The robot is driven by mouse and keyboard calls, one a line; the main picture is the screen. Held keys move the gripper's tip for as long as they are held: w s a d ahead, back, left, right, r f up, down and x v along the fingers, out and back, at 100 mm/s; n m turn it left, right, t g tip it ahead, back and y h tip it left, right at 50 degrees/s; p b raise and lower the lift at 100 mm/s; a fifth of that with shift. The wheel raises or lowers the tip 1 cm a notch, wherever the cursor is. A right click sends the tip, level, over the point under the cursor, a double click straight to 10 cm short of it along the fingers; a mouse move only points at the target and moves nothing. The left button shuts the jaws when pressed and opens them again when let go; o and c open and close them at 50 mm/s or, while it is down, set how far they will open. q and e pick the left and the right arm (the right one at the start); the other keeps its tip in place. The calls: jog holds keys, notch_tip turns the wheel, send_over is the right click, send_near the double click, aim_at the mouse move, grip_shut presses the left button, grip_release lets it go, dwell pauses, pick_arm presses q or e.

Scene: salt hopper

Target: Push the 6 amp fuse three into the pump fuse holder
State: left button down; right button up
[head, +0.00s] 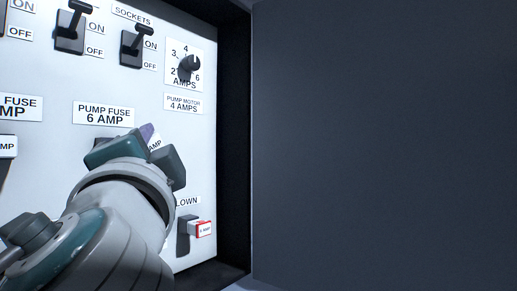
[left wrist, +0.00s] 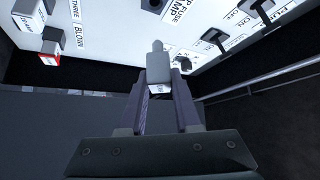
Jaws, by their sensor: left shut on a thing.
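My left gripper (head: 150,142) is in front of the white panel, just below the "PUMP FUSE 6 AMP" label (head: 103,114). In the left wrist view my left gripper (left wrist: 160,90) is shut on the grey fuse (left wrist: 158,68), which has a narrower tip pointing at the panel and a white label near the fingers. In the head view only a white patch reading "AMP" shows between the fingers. A dark fitting by the pump fuse label, likely the pump fuse holder (left wrist: 153,4), shows beyond the tip, apparently apart from it. My right gripper is not in view.
A fuse with a red-edged label (head: 203,229) sits at the lower right, by the "BLOWN" lettering. Switches (head: 137,43) and an amps knob (head: 189,68) stick out above. A dark frame edge (head: 232,150) bounds the panel's right side.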

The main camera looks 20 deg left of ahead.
pick_arm(q)
jog(key=shift+w+a, duration=0.1)
jog(key=shift+a, duration=0.1)
jog(key=shift+w+a+p, duration=0.1)
jog(key=shift+w+a, duration=0.25)
jog(key=shift+a, duration=0.45)
jog(key=shift+w+a+p, duration=0.1)
jog(key=shift+w+a, duration=0.25)
jog(key=shift+a, duration=0.5)
jog(key=shift+w+a+p, duration=0.1)
jog(key=shift+w+a, duration=0.25)
jog(key=shift+a, duration=0.45)
jog(key=shift+b, duration=0.3)
jog(key=shift+w+a, duration=0.35)
jog(key=shift+a, duration=0.5)
jog(key=shift+w+a, duration=0.3)
jog(key=shift+a, duration=0.5)
jog(key=c, duration=0.5)
grip_release()
jog(key=shift+c, duration=0.2)
jog(key=shift+o, duration=0.3)
jog(key=o, duration=0.4)
